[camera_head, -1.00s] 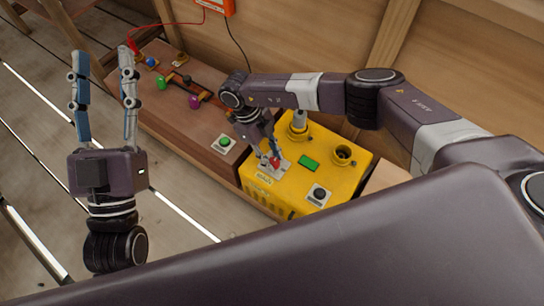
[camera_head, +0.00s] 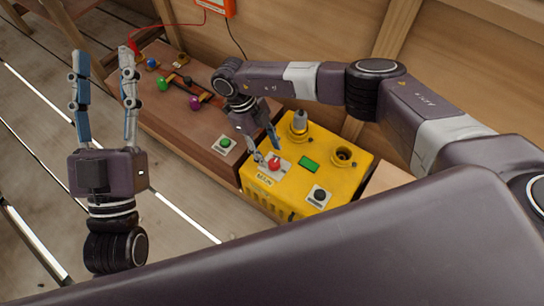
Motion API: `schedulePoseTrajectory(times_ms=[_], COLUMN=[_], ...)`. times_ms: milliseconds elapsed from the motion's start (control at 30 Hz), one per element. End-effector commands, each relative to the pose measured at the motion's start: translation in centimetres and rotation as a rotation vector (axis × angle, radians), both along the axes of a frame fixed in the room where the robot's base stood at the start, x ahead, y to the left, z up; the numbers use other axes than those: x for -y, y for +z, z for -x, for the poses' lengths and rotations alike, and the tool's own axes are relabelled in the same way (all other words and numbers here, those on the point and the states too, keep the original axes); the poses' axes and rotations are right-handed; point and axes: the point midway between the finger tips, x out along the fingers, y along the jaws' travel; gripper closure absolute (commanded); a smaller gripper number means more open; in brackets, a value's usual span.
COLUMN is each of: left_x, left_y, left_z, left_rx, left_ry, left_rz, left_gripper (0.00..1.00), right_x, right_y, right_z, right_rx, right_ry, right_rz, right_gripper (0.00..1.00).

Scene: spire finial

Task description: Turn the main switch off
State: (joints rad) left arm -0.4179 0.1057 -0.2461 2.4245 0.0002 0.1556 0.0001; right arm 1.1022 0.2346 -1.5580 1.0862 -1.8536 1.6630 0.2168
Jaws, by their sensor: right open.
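The main switch (camera_head: 274,163) is a red knob on a pale plate on top of the yellow box (camera_head: 330,150). A small label (camera_head: 265,180) lies in front of it. My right gripper (camera_head: 266,153) is open, its fingers pointing down just behind and around the red knob. One finger is left of the knob and the other behind it to the right. I cannot tell whether either finger touches it. My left gripper (camera_head: 102,65) is open and empty, pointing up over the plank floor at the left.
A wooden wall stands behind.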

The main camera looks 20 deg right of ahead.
Motion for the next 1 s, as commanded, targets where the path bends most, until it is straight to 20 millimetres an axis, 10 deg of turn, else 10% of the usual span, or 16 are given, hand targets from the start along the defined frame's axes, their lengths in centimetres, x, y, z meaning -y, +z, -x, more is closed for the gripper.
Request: schedulePoseTrajectory(times_ms=[400, 1000], left_x=[0.0, 0.0], left_y=[-0.1, -0.1], left_z=[0.0, 0.0], left_rx=[-0.003, -0.004], left_ry=[0.000, 0.001], left_rz=[-0.001, -0.002], left_gripper=[0.60, 0.60], right_x=[-1.8, -2.0], right_y=[6.9, 7.5], right_z=[-2.2, -2.4], right_rx=[0.000, 0.000], right_ry=[0.000, 0.000], right_rz=[0.000, 0.000], right_gripper=[0.56, 0.56])
